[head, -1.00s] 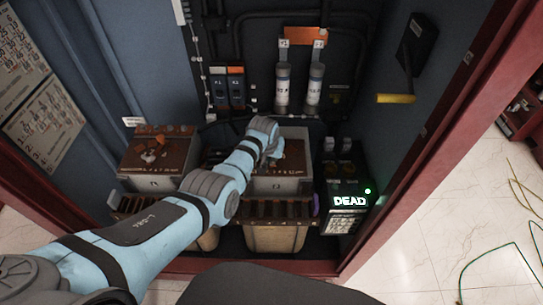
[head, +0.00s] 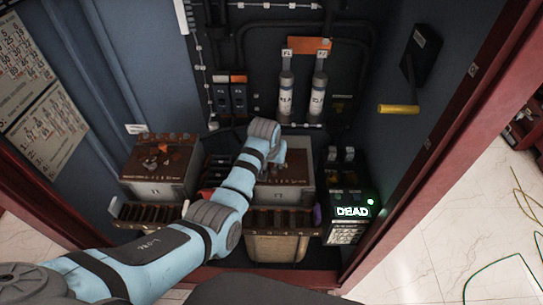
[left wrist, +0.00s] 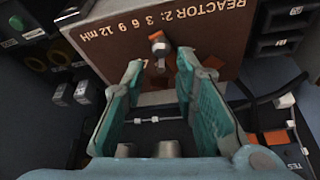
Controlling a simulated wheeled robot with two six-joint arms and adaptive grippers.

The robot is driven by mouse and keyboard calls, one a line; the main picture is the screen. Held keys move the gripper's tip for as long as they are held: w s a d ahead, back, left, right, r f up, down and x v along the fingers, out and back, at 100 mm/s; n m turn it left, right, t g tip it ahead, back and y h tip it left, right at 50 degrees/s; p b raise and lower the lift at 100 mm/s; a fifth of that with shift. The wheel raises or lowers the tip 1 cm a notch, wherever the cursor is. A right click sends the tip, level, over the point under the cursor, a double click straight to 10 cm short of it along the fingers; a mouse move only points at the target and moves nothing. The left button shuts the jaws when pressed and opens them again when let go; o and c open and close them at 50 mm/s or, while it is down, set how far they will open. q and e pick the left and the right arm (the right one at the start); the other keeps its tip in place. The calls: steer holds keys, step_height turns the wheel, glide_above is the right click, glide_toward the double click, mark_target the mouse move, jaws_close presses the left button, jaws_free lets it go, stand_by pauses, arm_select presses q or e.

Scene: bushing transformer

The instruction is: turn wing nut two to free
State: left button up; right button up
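The reactor 2 box (head: 284,196), with a rust-brown top, sits in the right half of the cabinet. In the left wrist view its brown panel (left wrist: 120,50) reads "REACTOR 2: 3 6 9 12 mH". A small orange-and-grey piece, apparently wing nut two (left wrist: 157,42), stands on that panel. My left gripper (left wrist: 159,62) is open, its two teal fingers apart, with the tips close to this piece and on either side of it. I cannot tell whether they touch it. In the head view my wrist hides most of that gripper. My right gripper is not in view.
A similar box (head: 158,165) stands to the left. Two upright white tubes (head: 286,95) and switches (head: 231,96) are on the back wall. A lit "DEAD" unit (head: 350,212) is at right, below a yellow-handled lever (head: 398,109). Cabinet walls close in both sides.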

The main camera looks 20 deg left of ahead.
arm_select(q)
steer(key=v, duration=0.7)
steer(key=shift+s, duration=0.1)
